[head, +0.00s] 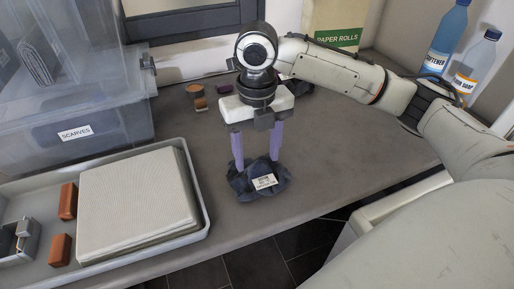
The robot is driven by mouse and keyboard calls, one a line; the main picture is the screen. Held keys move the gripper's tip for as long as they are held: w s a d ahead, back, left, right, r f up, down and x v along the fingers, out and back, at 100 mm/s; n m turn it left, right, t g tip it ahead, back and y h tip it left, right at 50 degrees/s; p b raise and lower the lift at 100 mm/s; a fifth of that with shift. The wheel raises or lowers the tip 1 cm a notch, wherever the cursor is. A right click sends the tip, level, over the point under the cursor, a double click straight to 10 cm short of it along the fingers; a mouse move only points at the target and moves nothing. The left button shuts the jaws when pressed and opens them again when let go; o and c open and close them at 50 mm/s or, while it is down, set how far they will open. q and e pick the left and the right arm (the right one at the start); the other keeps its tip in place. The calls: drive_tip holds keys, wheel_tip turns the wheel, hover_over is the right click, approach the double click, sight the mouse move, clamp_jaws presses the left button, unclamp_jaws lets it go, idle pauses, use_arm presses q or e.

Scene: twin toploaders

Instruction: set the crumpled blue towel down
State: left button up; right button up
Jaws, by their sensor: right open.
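The crumpled blue towel (258,182) is a small dark blue heap with a pale label on top. It lies on the grey counter (330,160), near the front edge. My right gripper (257,163) points down over the towel. Its two purple fingers are spread apart, one at each side of the heap's back part. I cannot tell whether the fingertips touch the cloth. My left gripper is not in view.
A grey tray (205,222) at the left holds a pale folded cloth (137,203) and brown blocks (68,201). A clear bin labelled scarves (120,128) stands behind it. Bottles (445,40) and a paper rolls box (335,22) stand at the back. The counter right of the towel is clear.

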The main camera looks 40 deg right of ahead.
wheel_tip(320, 180, up, 12)
drive_tip(key=shift+r, duration=0.15)
idle(0.3)
